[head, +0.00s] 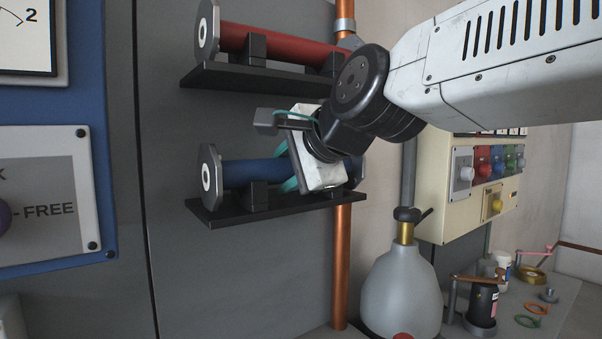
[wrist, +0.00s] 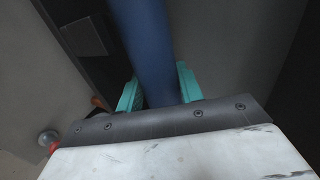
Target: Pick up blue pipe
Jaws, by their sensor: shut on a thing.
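The blue pipe (head: 255,172) lies level on the lower black shelf (head: 232,214), with a grey octagonal flange at its left end. Its right part is hidden behind my gripper. My gripper (head: 288,170) is at the pipe's right half, with its teal fingers on the pipe. In the wrist view the blue pipe (wrist: 145,45) runs between the two teal fingers of my gripper (wrist: 160,88), which are shut around it. The pipe appears to rest on its black supports; I cannot tell whether it is lifted at all.
A red pipe (head: 285,48) lies on an upper black shelf (head: 255,79) just above my gripper. A copper pipe (head: 341,270) runs vertically to the right. A grey bottle (head: 401,290) and a cream control box (head: 470,190) stand further right. The space left of the shelves is flat grey panel.

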